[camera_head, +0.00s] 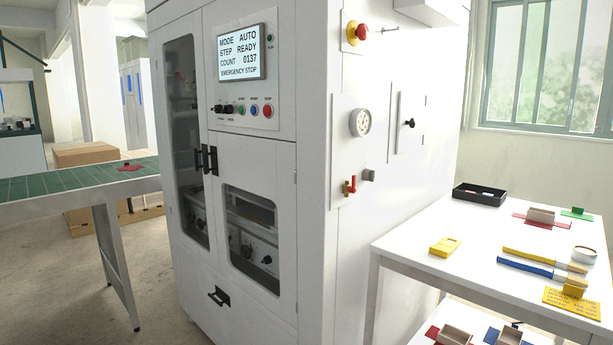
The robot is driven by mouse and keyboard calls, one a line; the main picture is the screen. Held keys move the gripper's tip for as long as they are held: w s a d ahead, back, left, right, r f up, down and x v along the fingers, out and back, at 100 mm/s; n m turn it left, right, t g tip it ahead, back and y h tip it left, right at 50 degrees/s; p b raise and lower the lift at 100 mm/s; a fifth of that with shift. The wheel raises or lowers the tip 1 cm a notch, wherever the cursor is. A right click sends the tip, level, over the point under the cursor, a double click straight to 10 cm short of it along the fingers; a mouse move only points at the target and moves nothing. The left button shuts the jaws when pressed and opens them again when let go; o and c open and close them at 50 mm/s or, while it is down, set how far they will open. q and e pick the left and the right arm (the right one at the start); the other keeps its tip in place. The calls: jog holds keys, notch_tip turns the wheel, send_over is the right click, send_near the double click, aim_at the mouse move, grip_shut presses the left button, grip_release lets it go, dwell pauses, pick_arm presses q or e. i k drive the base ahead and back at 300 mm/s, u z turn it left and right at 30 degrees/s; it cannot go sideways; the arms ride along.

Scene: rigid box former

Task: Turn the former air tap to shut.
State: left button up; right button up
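The former is a large white cabinet (312,140) in the middle of the head view. The air tap (350,186) is a small red lever on the cabinet's right side face, beside a grey fitting (369,175). The red lever stands roughly upright. A round pressure gauge (360,122) sits on the panel above it. Neither of my grippers shows in this view, and nothing touches the tap.
A white table (420,238) at right holds a black tray (480,194), a yellow block (445,246) and brushes. A red emergency button (359,33) is high on the side face. A green conveyor (80,181) stands left. Floor shows at lower left.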

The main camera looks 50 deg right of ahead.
aim_at(351, 189)
jog(key=z, duration=0.45)
jog(key=i, duration=0.75)
jog(key=z, duration=0.85)
